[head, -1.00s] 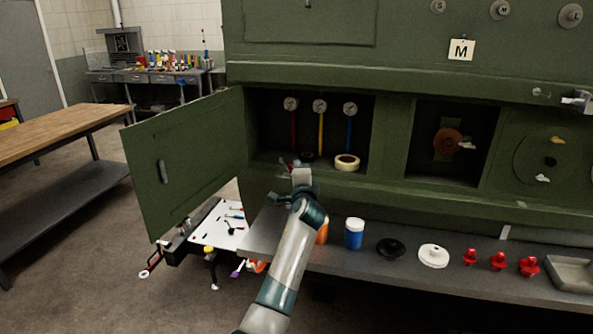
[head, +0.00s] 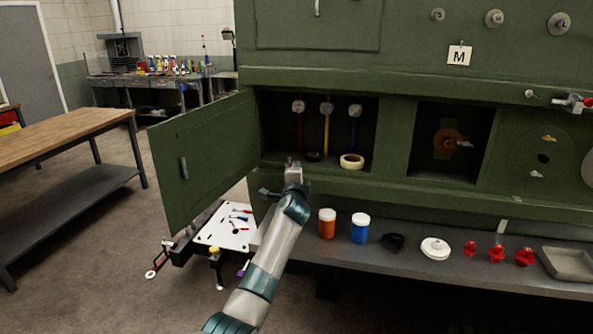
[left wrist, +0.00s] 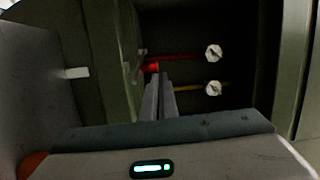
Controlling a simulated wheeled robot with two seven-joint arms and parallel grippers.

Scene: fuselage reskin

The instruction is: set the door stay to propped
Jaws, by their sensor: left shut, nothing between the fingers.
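The green door (head: 205,160) stands swung open at the left of the gauge compartment (head: 275,115). A small red piece (left wrist: 152,66), perhaps the tip of the door stay, shows at the compartment's door side in the left wrist view. The rest of the stay is too dark and small to make out, so its setting cannot be told. My left gripper (head: 292,168) is at the compartment's lower left opening, shut and empty. In the left wrist view its fingertips (left wrist: 160,78) are close together just beside the red piece; contact cannot be told. My right gripper is out of view.
Gauges with red, yellow and blue stems and a tape roll (head: 352,161) are inside the compartment. The shelf below (head: 400,262) holds an orange jar (head: 327,223), a blue jar (head: 360,228) and several red knobs.

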